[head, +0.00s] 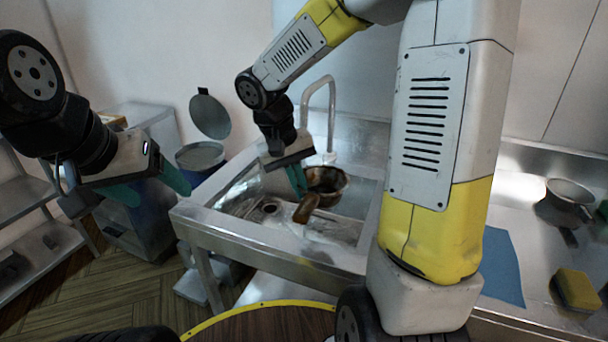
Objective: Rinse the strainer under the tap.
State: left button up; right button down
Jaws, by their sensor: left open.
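The strainer (329,181) is a dark, round bowl with a brown handle (305,209), held over the sink basin (262,208). My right gripper (298,185) is at the handle and appears shut on it; the far finger is hidden. The tap (332,105) is a tall metal hook behind the strainer. Its spout end is hidden behind my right arm, and I cannot make out any water. My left gripper (148,190) is open and empty, left of the sink, with its teal fingers apart.
A metal shelf (35,250) is at far left.

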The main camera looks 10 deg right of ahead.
jog(key=w+a+f, duration=0.1)
jog(key=w, duration=0.6)
jog(key=w+a+f, duration=0.1)
jog(key=w, duration=0.5)
jog(key=shift+w+a+f, duration=0.3)
jog(key=shift+w+a, duration=0.05)
jog(key=shift+w, duration=0.05)
jog(key=shift+d, duration=0.2)
dwell(0.6)
jog(key=shift+d, duration=0.4)
jog(key=shift+a, duration=0.1)
jog(key=shift+a, duration=0.5)
jog(key=shift+d, duration=0.2)
